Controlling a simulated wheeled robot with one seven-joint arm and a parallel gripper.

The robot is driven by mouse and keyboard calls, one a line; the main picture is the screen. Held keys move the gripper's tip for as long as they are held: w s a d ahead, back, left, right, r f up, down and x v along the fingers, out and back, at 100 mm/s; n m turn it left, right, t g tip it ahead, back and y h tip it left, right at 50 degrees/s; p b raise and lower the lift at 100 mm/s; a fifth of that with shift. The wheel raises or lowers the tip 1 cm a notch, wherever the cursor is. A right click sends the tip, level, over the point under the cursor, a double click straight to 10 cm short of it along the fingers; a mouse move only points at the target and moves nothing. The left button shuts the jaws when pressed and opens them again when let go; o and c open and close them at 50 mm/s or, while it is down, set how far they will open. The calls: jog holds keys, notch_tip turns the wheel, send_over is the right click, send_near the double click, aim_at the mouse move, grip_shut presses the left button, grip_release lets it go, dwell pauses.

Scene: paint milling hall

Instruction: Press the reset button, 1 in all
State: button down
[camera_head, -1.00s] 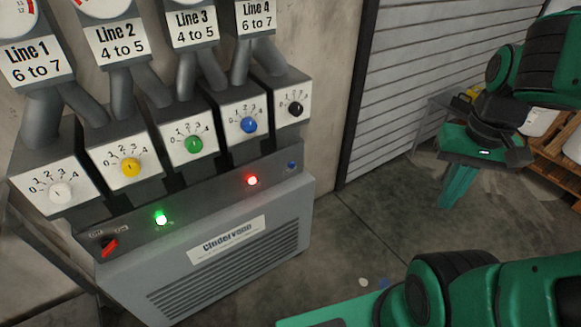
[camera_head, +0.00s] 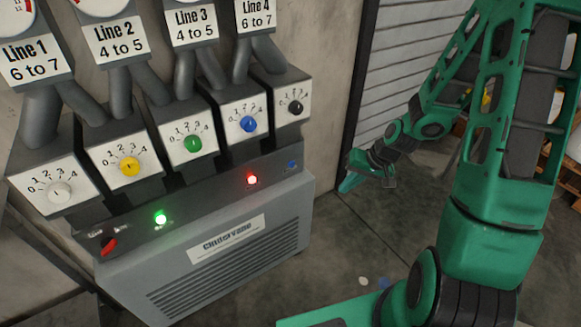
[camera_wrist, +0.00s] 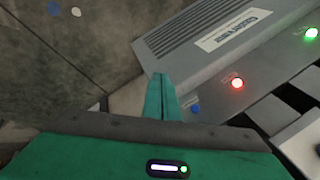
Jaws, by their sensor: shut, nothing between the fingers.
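A small blue button (camera_head: 292,165), which appears to be the reset button, sits at the right end of the grey machine's sloped front panel; no label on it is readable. It also shows in the wrist view (camera_wrist: 196,109), just right of my fingers. My gripper (camera_head: 350,184) is to the right of the machine in the head view, apart from the panel. In the wrist view my green fingers (camera_wrist: 162,97) are shut together and empty, pointing past the machine's end near the blue button.
The panel has a lit red lamp (camera_head: 252,180), a lit green lamp (camera_head: 160,218) and a red switch (camera_head: 108,245). Several dial knobs, such as the black one (camera_head: 295,108), stand above. A shutter (camera_head: 395,60) is behind. Bare floor (camera_head: 335,235) lies right of the machine.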

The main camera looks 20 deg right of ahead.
aim_at(292, 164)
jog(key=w+a+f+m+t+y, duration=0.2)
jog(key=w+a+f+m+t, duration=0.1)
jog(key=w+a+f, duration=0.3)
jog(key=shift+w+a+m+t+y, duration=0.35)
jog(key=shift+w+a+t, duration=0.2)
jog(key=shift+w, duration=0.4)
jog(key=shift+w+f, duration=0.1)
jog(key=w+a, duration=0.2)
jog(key=w, duration=0.6)
jog(key=shift+a, duration=0.35)
jog(key=shift+w, duration=0.15)
dwell(1.1)
jog(key=shift+w+a, duration=0.1)
jog(key=shift+w, duration=0.25)
jog(key=shift+w+a, duration=0.15)
jog(key=shift+w, duration=0.25)
dwell(0.7)
jog(key=shift+s, duration=0.15)
jog(key=shift+s+d, duration=0.25)
jog(key=shift+s, duration=0.45)
